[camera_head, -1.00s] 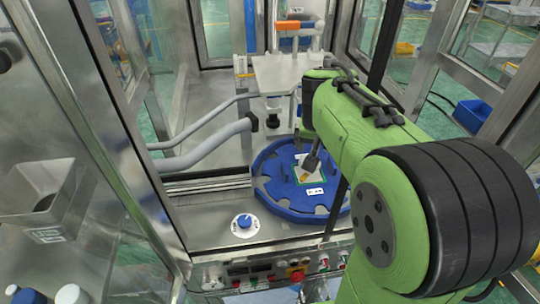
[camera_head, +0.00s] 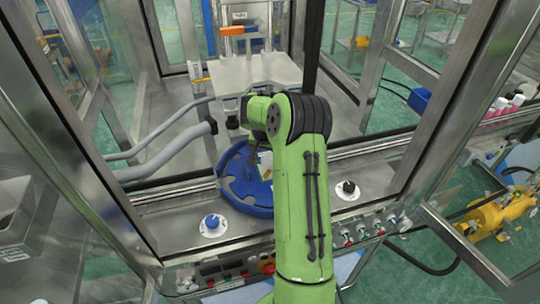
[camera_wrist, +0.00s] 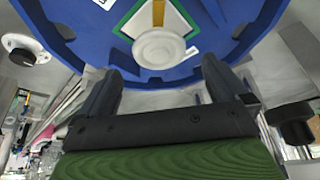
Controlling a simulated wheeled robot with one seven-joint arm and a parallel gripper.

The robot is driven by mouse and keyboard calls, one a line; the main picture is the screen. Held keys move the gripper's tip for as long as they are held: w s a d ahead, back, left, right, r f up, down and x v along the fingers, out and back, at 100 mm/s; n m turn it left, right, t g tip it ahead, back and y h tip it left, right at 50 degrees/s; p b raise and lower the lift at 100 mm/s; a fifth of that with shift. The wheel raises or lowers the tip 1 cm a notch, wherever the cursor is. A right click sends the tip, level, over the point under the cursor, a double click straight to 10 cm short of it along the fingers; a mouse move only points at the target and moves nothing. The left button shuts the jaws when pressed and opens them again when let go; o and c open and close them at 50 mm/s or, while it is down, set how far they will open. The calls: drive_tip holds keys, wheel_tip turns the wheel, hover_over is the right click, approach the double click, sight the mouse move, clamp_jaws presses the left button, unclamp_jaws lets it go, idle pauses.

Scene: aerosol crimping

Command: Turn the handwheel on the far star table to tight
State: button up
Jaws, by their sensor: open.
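The star table (camera_head: 233,182) is a blue, notched round disc behind the front ledge, partly covered by my green arm in the head view. In the wrist view the star table (camera_wrist: 90,38) fills the top. A round white handwheel (camera_wrist: 158,48) sits on it, over a white plate with a green border and a yellow strip. My gripper (camera_wrist: 160,70) is open, its two dark fingers apart on either side of the handwheel's lower edge, with nothing held. I cannot tell whether they touch it. The head view hides the handwheel and most of the gripper behind my arm.
A blue knob on a white dial (camera_head: 212,222) stands at the ledge's left, a black knob on a white dial (camera_head: 347,189) at its right. Grey tubes (camera_head: 165,150) run left of the table. Metal frame posts (camera_head: 375,75) and a front button panel (camera_head: 225,275) surround it.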

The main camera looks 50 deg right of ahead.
sight(269, 159)
drive_tip(key=x, duration=0.4)
drive_tip(key=shift+d+f, duration=0.15)
drive_tip(key=c, duration=1)
drive_tip(key=shift+w, duration=0.1)
drive_tip(key=m+g+b, duration=0.1)
drive_tip(key=m, duration=0.2)
drive_tip(key=shift+w+f+m+h+b, duration=0.1)
drive_tip(key=shift+w+m+h+b, duration=0.05)
drive_tip(key=shift+m+h+b, duration=0.2)
drive_tip(key=shift+w+m+g+p, duration=0.15)
drive_tip(key=shift+m+g, duration=0.45)
drive_tip(key=shift+m, duration=0.75)
drive_tip(key=shift+s+m+g+p, duration=0.1)
drive_tip(key=shift+m+g+p, duration=0.15)
drive_tip(key=shift+m+g, duration=0.7)
drive_tip(key=shift+m+t, duration=0.35)
drive_tip(key=shift+m, duration=0.1)
drive_tip(key=o, duration=1)
drive_tip(key=p+v, duration=0.2)
drive_tip(key=v, duration=1.4)
